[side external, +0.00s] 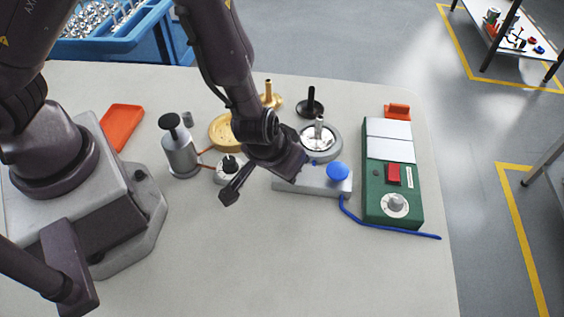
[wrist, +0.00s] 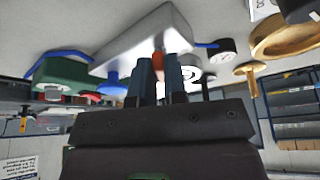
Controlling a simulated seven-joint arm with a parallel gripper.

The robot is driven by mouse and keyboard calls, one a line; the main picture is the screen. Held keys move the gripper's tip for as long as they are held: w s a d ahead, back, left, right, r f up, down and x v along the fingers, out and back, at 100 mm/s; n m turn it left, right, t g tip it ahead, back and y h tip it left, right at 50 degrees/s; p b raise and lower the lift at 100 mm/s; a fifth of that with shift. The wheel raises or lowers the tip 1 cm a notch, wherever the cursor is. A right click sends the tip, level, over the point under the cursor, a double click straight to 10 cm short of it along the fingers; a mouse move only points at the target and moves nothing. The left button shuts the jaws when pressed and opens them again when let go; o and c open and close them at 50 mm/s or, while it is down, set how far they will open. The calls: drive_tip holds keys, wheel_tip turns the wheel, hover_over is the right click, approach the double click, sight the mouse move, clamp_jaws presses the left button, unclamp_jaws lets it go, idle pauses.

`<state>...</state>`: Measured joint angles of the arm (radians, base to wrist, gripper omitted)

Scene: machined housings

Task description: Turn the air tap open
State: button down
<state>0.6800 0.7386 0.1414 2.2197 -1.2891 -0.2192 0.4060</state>
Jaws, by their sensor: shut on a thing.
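The air tap shows as a small orange-red lever (wrist: 159,62) between my two fingers in the wrist view, beside a long pale grey block (wrist: 140,35). My gripper (wrist: 159,78) is shut on this lever. In the side view the grey block (side external: 305,187) lies on the table, with a blue round knob (side external: 338,172) at its right end and a blue hose (side external: 385,229) running to the right. The knob is also in the wrist view (wrist: 110,79). In the side view my gripper's hand covers the block's left end and hides the lever and fingertips.
A green control box (side external: 392,170) with a red switch stands right of the block. Behind are a round silver fixture (side external: 320,140), a black-handled part (side external: 310,105) and brass parts (side external: 220,130). A silver cylinder (side external: 180,150) and an orange tray (side external: 120,126) are left. The front table is clear.

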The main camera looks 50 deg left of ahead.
drive_tip(key=shift+w+d+n+g+y, duration=0.15)
drive_tip(key=shift+n+g+y, duration=0.1)
drive_tip(key=shift+n, duration=0.65)
drive_tip(key=shift+d+n+g+y, duration=0.2)
drive_tip(key=shift+n+y, duration=0.1)
drive_tip(key=shift+n, duration=0.6)
drive_tip(key=shift+w+d+n+g+y, duration=0.15)
drive_tip(key=shift+n+y, duration=0.1)
drive_tip(key=shift+n, duration=0.65)
drive_tip(key=c, duration=1.2)
unclamp_jaws()
drive_tip(key=shift+o, duration=0.2)
drive_tip(key=v, duration=1.3)
drive_tip(key=shift+d+f, duration=0.1)
